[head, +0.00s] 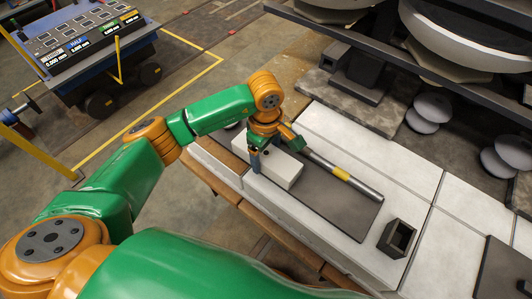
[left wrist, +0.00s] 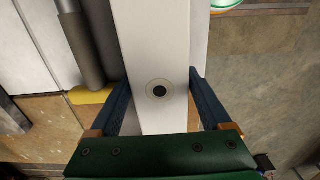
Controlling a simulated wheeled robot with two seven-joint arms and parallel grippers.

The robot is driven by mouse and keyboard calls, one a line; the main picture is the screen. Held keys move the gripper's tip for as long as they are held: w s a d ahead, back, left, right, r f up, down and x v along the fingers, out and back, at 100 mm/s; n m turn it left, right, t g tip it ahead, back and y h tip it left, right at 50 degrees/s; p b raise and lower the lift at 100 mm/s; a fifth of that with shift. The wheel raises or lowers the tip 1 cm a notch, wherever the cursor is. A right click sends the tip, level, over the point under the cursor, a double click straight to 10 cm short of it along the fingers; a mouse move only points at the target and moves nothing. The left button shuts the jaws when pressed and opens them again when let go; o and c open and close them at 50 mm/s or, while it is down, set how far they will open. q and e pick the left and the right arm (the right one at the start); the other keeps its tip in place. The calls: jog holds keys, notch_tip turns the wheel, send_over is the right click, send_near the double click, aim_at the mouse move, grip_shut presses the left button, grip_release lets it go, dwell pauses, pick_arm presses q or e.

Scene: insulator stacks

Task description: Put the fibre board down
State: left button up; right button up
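A long white block (head: 274,168), the only board-like piece at my gripper, is at the left end of the pale work surface. I take it for the fibre board. My left gripper (head: 275,150) is over it, one finger on each side. In the left wrist view, the white board (left wrist: 152,45) runs between the two fingers (left wrist: 160,80), with a dark round hole in its face. The fingertips appear to press its sides. Whether its underside touches the surface is hidden. My right gripper is in neither view.
A dark grey mat (head: 335,209) lies beside the board. A metal rod with a yellow band (head: 341,174) lies along the mat's far side. A small dark open box (head: 397,238) stands to the right. A dark plate (head: 503,272) is at the lower right. Large insulator discs (head: 470,30) stand behind.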

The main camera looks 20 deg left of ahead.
pick_arm(q)
jog(key=shift+o, duration=0.7)
jog(key=shift+r, duration=0.2)
notch_tip(320, 180, up, 12)
jog(key=shift+b, duration=0.3)
